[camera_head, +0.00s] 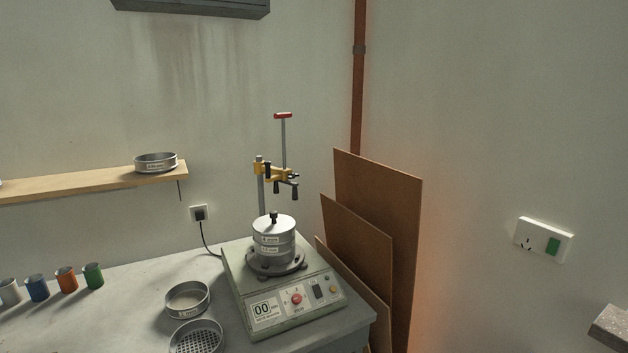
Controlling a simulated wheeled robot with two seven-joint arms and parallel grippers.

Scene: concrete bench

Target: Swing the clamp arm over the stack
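The stack of metal sieves (273,241) stands upright on the shaker machine (300,301), with a lid and a dark knob on top. A grey post (262,193) rises behind the stack. The yellow clamp arm (275,173) is mounted high on the post and points to the right, above and behind the lid. It carries dark grips and an upright rod with a red handle (283,115). The clamp is clear of the lid, with a gap between them. Neither of my grippers shows in the head view.
Two loose sieves (187,299) lie on the bench left of the machine. Several coloured cups (93,275) stand further left. A wooden shelf (90,184) holds another sieve (156,162). Brown boards (376,215) lean on the wall right of the machine.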

